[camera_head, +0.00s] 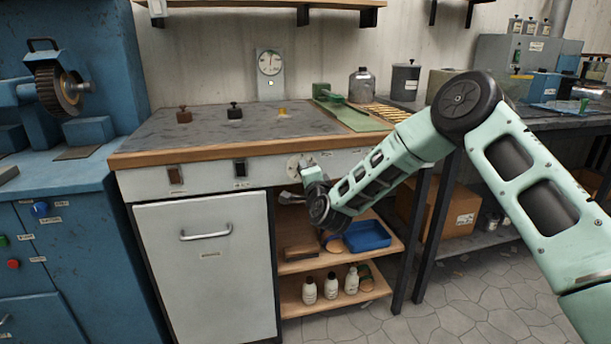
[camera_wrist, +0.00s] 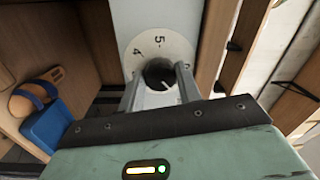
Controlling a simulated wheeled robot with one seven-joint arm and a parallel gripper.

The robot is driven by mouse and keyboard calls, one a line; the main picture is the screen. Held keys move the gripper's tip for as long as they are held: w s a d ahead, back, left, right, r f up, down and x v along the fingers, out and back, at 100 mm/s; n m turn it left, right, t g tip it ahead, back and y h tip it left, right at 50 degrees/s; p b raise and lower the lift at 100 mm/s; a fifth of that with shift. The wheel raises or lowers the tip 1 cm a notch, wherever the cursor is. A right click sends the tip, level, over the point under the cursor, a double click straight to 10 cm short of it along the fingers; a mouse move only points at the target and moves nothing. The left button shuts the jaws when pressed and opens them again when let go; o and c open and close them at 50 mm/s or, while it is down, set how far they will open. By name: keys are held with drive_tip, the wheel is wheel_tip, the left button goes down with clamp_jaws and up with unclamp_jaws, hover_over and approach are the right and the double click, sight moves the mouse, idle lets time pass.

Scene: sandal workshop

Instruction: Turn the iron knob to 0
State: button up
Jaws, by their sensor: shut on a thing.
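The iron knob (camera_wrist: 159,74) is dark and round with a white pointer line, on a pale round dial (camera_wrist: 141,49) that shows the figures 4 and 5. The other figures are cut off or hidden by my fingers. My gripper (camera_wrist: 160,88) is shut on the knob, one finger on each side. In the head view the dial (camera_head: 294,164) sits on the white front panel of the bench, right of two dark switches. My gripper (camera_head: 306,171) reaches it there from the right, and the knob itself is hidden.
A gauge (camera_head: 270,63) stands behind the grey bench top (camera_head: 200,126), which holds several small irons. Below the dial, an open shelf (camera_head: 300,262) holds a blue tray (camera_head: 367,236) and white bottles (camera_head: 331,285). A white cabinet door (camera_head: 208,265) is left of it.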

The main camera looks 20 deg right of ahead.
drive_tip(key=n+b, duration=0.1)
drive_tip(key=n, duration=0.9)
drive_tip(key=shift+b, duration=0.4)
drive_tip(key=shift+f, duration=0.1)
drive_tip(key=o, duration=1)
drive_tip(key=s, duration=1.7)
drive_tip(key=shift+s+d, duration=0.25)
drive_tip(key=shift+d, duration=0.1)
